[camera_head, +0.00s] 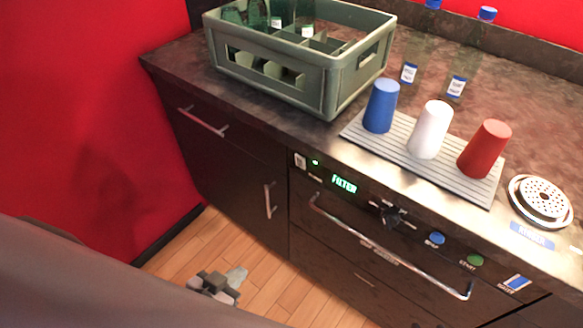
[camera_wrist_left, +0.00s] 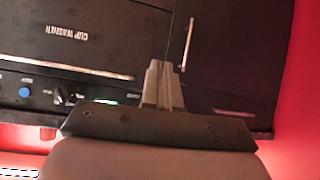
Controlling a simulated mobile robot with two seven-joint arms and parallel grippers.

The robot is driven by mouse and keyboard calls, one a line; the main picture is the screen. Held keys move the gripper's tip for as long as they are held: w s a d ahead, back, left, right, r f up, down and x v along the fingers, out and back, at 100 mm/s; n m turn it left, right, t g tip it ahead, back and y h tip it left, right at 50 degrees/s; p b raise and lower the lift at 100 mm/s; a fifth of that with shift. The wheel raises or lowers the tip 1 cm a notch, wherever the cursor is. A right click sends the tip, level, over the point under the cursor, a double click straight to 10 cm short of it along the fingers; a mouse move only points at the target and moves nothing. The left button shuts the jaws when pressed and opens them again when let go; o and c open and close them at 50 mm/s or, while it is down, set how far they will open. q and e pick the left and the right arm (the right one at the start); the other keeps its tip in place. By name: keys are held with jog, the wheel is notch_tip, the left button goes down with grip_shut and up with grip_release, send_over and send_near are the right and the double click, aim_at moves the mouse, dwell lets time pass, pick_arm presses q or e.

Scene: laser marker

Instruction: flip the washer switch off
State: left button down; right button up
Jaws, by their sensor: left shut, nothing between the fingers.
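The cup washer (camera_head: 370,225) is a dark front panel built into the counter, with a lit green display reading "FILTER" (camera_head: 344,184). A small white switch (camera_head: 300,161) sits at the panel's upper left corner, beside a small green light (camera_head: 315,162). My left gripper (camera_head: 238,274) is low over the wood floor in the head view, well below and left of the switch, apart from it. In the left wrist view the gripper (camera_wrist_left: 163,68) is shut and empty in front of the dark fronts. The switch cannot be made out there. My right gripper is out of view.
A bar handle (camera_head: 390,250) juts out below the washer controls, with a black knob (camera_head: 392,214), a blue button (camera_head: 435,238) and a green button (camera_head: 475,260) above it. Cabinet handles (camera_head: 268,200) stick out at left. Cups stand on a ribbed mat (camera_head: 395,150) beside a bottle crate (camera_head: 290,75).

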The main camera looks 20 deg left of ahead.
aim_at(300, 160)
pick_arm(q)
jog(key=w+r+n+t+h+b, duration=0.2)
jog(key=w+r+n+t+b, duration=0.1)
jog(key=n, duration=0.5)
jog(key=w+r+n+t+h+b, duration=0.2)
jog(key=w+r+n+t+b, duration=0.2)
jog(key=w+n+b, duration=0.3)
jog(key=shift+w+r+n+t+h, duration=0.2)
jog(key=shift+w+n+t+h, duration=0.1)
jog(key=shift+w+n+t, duration=0.3)
jog(key=shift+w, duration=0.2)
jog(key=x, duration=1.3)
jog(key=shift+w+d, duration=0.1)
jog(key=shift+w, duration=0.3)
